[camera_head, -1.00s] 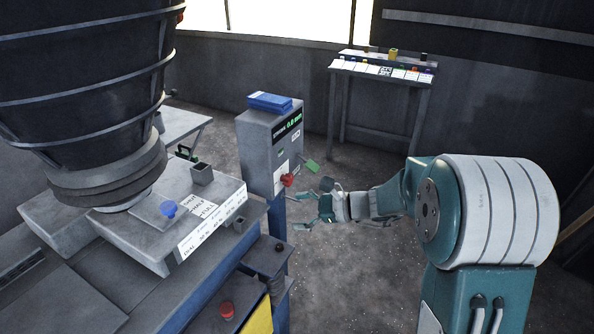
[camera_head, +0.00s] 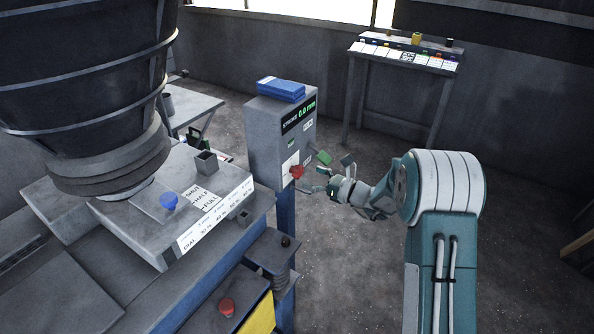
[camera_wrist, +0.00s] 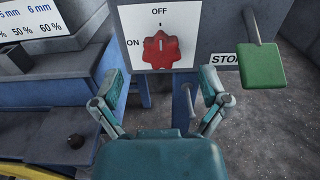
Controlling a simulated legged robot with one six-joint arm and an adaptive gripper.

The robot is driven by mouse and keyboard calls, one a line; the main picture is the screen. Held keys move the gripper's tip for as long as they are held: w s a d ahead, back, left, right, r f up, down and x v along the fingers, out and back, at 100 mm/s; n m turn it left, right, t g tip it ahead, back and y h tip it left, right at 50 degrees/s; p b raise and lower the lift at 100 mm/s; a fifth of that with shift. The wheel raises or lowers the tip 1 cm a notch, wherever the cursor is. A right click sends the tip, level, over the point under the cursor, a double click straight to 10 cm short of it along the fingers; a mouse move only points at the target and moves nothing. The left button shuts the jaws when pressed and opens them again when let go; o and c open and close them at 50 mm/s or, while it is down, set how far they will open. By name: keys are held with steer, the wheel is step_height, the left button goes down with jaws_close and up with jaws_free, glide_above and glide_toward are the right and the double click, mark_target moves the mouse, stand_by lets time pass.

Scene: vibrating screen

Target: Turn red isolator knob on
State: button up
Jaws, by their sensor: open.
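The red isolator knob (camera_head: 297,172) is on the front of the grey control box (camera_head: 266,143), low on its panel. In the wrist view the red knob (camera_wrist: 161,50) sits on a white plate (camera_wrist: 185,18) with OFF above it and ON to its left. Its white mark points up toward OFF. My gripper (camera_head: 322,178) is open and empty, just right of the knob in the head view. In the wrist view my gripper's fingers (camera_wrist: 160,92) stand either side below the knob, apart from it.
A green paddle on a rod (camera_wrist: 262,65) sticks out right of the knob, near a STOP label. A blue dial (camera_head: 169,201) and a red button (camera_head: 227,307) are on the machine at left. A table with small items (camera_head: 405,55) stands behind.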

mark_target(301, 172)
steer(key=shift+x, duration=2.45)
steer(key=shift+w, duration=0.1)
steer(key=c, duration=1.1)
